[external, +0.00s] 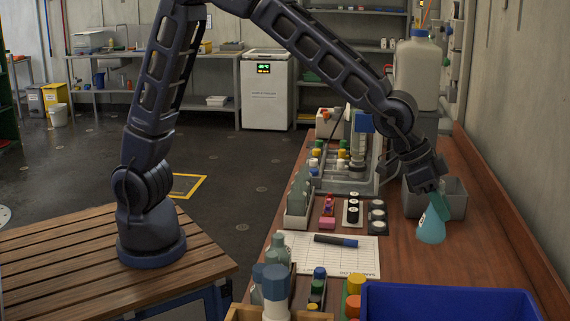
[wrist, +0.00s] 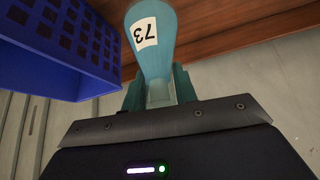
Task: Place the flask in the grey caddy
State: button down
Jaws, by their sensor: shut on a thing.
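The flask (external: 431,229) is teal and conical, and its label reads 73 in the wrist view (wrist: 152,55). My gripper (external: 441,200) is shut on the neck of the flask, and its fingers flank the neck in the wrist view (wrist: 158,92). In the external view the flask hangs upright in front of the grey caddy (external: 456,205), overlapping it in the picture. I cannot tell how far its base is above the bench. The caddy is an open box, partly hidden behind my gripper and the flask, and its inside is mostly out of sight.
A blue crate (external: 450,303) stands at the near right and shows in the wrist view (wrist: 70,50). A large white jug (external: 417,75) stands behind the caddy. A paper sheet with a marker (external: 336,241), black-topped vials and bottle racks lie to the left. The wall bounds the right side.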

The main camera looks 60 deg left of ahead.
jog(key=w+a+r+n+t+y, duration=0.15)
jog(key=w+a, duration=0.25)
jog(key=w, duration=0.5)
jog(key=w+a+r+n, duration=0.3)
jog(key=w, duration=0.5)
jog(key=w+a+r+n+t+y, duration=0.15)
jog(key=w+a, duration=0.25)
jog(key=w, duration=0.5)
jog(key=w+a+r+n+y, duration=0.2)
jog(key=w+a+r+n, duration=0.25)
jog(key=w+a, duration=0.5)
jog(key=w+a+r+n+y, duration=0.25)
jog(key=w+a+r, duration=0.35)
jog(key=w+a, duration=0.35)
jog(key=shift+n+h, duration=0.3)
jog(key=shift+h, duration=0.05)
jog(key=f, duration=1.3)
jog(key=a+f, duration=0.1)
jog(key=f, duration=0.5)
jog(key=shift+s+f, duration=0.25)
jog(key=shift+f, duration=0.1)
jog(key=shift+f, duration=0.15)
jog(key=c, duration=1.1)
grip_release()
